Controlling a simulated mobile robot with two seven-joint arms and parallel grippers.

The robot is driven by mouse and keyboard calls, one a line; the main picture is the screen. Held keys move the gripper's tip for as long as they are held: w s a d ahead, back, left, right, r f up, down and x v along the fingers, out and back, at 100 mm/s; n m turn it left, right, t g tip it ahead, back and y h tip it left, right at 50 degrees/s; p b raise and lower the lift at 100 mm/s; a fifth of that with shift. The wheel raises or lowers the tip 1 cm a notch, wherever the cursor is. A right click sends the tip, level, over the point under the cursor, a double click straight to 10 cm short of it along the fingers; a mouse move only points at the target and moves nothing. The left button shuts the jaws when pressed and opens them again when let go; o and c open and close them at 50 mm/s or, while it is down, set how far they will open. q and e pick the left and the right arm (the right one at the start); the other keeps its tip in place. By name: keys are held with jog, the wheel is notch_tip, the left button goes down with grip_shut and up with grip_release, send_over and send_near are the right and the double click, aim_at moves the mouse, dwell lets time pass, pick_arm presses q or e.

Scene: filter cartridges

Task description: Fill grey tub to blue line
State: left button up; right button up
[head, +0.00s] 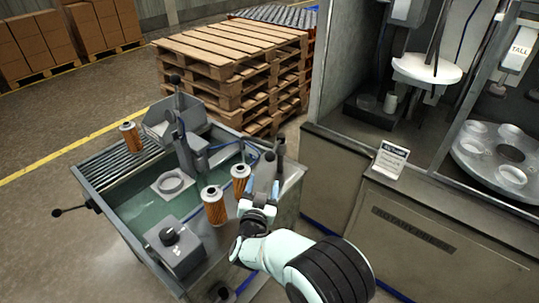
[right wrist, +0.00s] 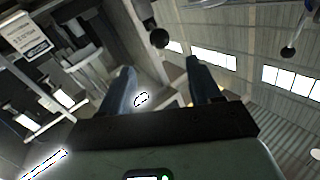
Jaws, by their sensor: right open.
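A grey metal tub (head: 127,236) with greenish liquid or floor inside stands at the left in the head view. A blue line (head: 225,147) shows along part of its far right inner side; I cannot tell the level against it. My right gripper (head: 264,184) is over the tub's right edge, beside a dark-knobbed upright fitting (head: 280,150). In the right wrist view its two blue fingers (right wrist: 160,82) stand apart, with nothing held between them. My left gripper is out of view.
Orange filter cartridges stand on the tub's ledges, two (head: 214,206) (head: 240,180) close to my right gripper and one (head: 130,138) at the far left. A grey box with a black knob (head: 177,248) sits in front. Pallets (head: 232,60) are behind; a cabinet (head: 420,235) is right.

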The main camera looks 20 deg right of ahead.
aim_at(269, 160)
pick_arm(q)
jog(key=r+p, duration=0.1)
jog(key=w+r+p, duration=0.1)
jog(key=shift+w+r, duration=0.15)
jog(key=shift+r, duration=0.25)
pick_arm(e)
jog(key=x, duration=1.3)
jog(key=shift+w+d, duration=0.1)
jog(key=c, duration=1.2)
grip_shut()
